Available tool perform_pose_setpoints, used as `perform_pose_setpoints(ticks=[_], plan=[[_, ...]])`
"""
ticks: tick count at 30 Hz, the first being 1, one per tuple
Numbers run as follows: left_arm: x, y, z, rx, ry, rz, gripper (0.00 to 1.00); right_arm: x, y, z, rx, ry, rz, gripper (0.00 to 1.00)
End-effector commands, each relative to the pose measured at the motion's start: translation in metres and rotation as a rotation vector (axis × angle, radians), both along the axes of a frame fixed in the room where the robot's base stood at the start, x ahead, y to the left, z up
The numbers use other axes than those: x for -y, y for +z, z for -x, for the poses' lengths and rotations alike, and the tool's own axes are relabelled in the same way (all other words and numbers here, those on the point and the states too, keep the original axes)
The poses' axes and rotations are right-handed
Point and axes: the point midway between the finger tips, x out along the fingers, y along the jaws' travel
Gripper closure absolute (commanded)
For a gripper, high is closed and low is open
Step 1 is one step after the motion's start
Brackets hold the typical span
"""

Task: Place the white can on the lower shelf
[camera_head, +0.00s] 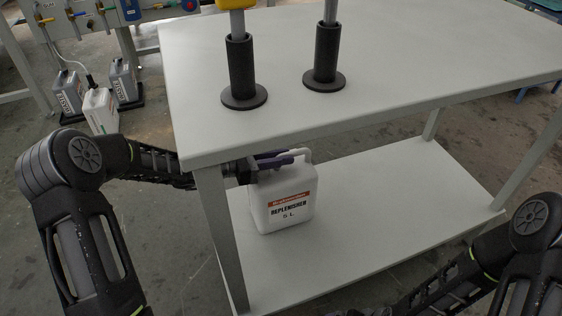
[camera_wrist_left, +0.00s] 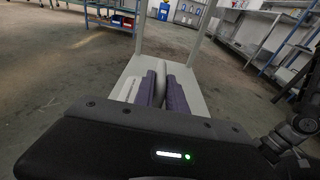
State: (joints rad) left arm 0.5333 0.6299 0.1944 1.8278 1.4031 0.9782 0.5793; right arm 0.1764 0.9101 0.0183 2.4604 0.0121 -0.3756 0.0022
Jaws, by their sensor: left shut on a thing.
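The white can (camera_head: 285,202), labelled "REPLENISHER 5 L", is upright at the lower shelf (camera_head: 400,205) of the white table, near its left front leg. My left gripper (camera_head: 275,163) reaches in under the tabletop and is shut on the can's handle. Its purple fingers (camera_wrist_left: 160,90) show in the left wrist view on both sides of the pale handle, with the lower shelf (camera_wrist_left: 200,100) behind. I cannot tell for certain whether the can's base touches the shelf. My right arm shows at the lower right, but its gripper is out of view.
The tabletop (camera_head: 430,60) hangs over the shelf, and a table leg (camera_head: 217,235) stands just left of the can. Two black holders (camera_head: 324,60) stand on top. Another white can (camera_head: 100,110) and grey cans stand on the floor at left. The shelf's right side is clear.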

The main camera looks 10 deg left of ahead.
Motion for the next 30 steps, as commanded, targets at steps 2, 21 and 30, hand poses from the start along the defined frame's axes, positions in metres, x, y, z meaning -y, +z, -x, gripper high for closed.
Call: perform_pose_setpoints(ticks=[2,21,30], plan=[[0.0001,0.0002,-0.0004,0.003,0.000,0.001,1.00,0.0001,-0.0001,-0.0005,0.001,0.000,0.000,0.01],[-0.0001,-0.0027,-0.0001,0.001,0.000,-0.001,0.62,0.0003,-0.0004,-0.0006,0.001,0.000,0.000,0.01],[-0.0007,0.0016,0.0001,0.002,0.000,-0.001,0.62,0.0003,0.0017,-0.0003,0.001,0.000,0.000,0.01]])
